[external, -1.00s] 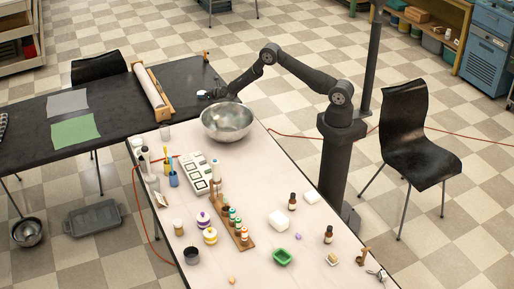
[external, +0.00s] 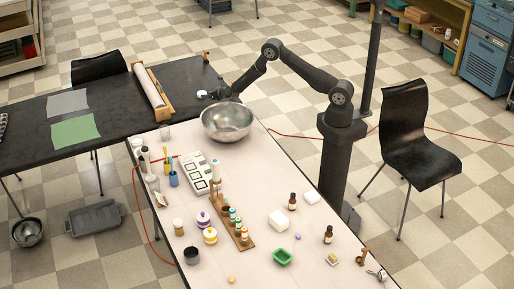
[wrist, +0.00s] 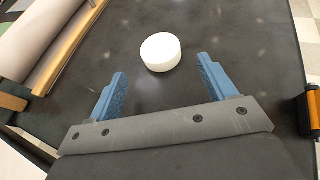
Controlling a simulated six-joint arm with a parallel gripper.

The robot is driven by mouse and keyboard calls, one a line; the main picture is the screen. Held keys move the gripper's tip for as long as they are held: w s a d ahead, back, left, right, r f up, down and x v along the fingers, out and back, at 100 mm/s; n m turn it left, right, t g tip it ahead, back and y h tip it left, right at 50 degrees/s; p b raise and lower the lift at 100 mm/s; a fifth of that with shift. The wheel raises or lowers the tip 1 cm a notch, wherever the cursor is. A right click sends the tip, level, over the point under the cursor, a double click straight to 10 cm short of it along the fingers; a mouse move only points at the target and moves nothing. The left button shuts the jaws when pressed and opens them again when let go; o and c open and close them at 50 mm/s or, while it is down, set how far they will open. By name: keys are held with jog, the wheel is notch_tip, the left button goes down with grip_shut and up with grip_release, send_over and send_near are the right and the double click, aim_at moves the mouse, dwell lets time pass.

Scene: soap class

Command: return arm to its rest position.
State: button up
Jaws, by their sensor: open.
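My gripper (wrist: 158,88) is open, with its two blue fingers apart and nothing between them. In the external view my gripper (external: 210,96) is over the right end of the dark table, beyond the metal bowl. A round white piece (wrist: 161,52) lies on the dark table just ahead of the fingertips in the wrist view. It also shows as a small white spot (external: 202,93) in the external view. My arm reaches from its upright base at the right, with the elbow raised.
A large metal bowl (external: 227,121) stands on the light table close below my forearm. A paper roll on a wooden holder (external: 151,90) lies left of my gripper. Bottles, cups and a white mould (external: 194,172) stand on the light table. A black chair (external: 408,130) is right of my base.

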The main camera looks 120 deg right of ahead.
aim_at(203, 93)
jog(key=x, duration=0.7)
notch_tip(203, 93, up, 5)
jog(key=shift+f, duration=0.2)
jog(key=s+d+r, duration=0.1)
jog(key=s+r, duration=1)
jog(key=w+a+r+n+t, duration=0.1)
jog(key=w+a+t, duration=0.1)
jog(key=w+a, duration=1.6)
jog(key=shift+w+a+n+y, duration=0.3)
jog(key=shift+a+n+y, duration=0.1)
jog(key=shift+a, duration=1.5)
jog(key=shift+r, duration=0.15)
jog(key=o, duration=0.5)
